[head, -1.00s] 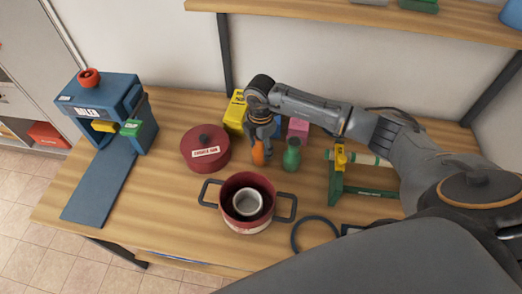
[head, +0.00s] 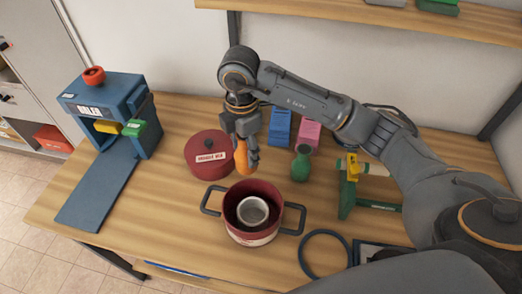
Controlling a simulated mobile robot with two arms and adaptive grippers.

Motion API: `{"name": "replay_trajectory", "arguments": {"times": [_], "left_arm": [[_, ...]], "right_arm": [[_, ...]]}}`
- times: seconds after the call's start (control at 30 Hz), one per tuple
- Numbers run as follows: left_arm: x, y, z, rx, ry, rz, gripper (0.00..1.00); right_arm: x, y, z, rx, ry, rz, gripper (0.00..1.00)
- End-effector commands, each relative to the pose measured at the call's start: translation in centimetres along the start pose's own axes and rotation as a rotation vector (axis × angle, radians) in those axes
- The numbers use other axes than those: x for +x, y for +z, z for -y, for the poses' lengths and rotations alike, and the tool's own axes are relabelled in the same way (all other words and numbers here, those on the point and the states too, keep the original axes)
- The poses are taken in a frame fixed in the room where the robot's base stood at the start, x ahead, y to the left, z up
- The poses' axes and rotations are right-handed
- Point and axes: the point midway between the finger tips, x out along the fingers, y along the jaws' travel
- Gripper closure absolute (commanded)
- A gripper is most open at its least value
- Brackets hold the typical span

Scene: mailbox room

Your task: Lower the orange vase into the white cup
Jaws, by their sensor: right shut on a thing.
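The orange vase (head: 242,157) is in the head view, held in my right gripper (head: 243,150), which is shut on it. The fingers hide part of the vase. It hangs behind the red pot (head: 253,232), apart from it in the picture. The white cup (head: 252,211) stands inside this pot, with its round opening facing up. My left gripper is not in view.
A dark red lid (head: 206,155) lies left of the vase. A green vase (head: 301,164) stands to the right, near a green stand (head: 370,205). Blue (head: 281,126) and pink (head: 308,132) boxes stand behind. A blue machine (head: 100,115) is at left. A dark ring (head: 325,255) lies right of the pot.

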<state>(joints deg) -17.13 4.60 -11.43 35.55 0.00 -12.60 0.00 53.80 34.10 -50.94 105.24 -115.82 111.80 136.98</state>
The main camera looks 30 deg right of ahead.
Motion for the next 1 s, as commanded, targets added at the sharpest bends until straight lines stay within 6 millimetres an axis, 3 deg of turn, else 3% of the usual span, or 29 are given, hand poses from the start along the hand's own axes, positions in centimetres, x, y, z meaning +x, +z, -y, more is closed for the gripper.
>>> {"name": "replay_trajectory", "arguments": {"times": [0.1, 0.3, 0.47, 0.67, 0.8, 1.0], "left_arm": [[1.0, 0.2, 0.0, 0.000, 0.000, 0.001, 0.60], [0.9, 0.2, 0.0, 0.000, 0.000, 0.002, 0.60], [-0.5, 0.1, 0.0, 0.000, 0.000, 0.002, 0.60], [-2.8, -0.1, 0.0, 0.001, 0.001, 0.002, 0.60], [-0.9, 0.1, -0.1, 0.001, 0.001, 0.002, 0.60], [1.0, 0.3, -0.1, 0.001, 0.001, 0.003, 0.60]], "right_arm": [[-0.8, -2.2, 0.5, -0.004, 0.004, 0.000, 0.86], [-2.2, -4.2, 1.1, -0.001, 0.004, 0.001, 0.86], [-3.8, -4.7, 2.1, 0.001, 0.002, 0.001, 0.86], [-6.0, -4.5, 4.6, 0.000, 0.001, 0.002, 0.86], [-3.7, -4.5, 6.9, 0.000, 0.000, 0.002, 0.86], [-1.3, -4.4, 8.5, 0.001, 0.001, 0.001, 0.86]]}}
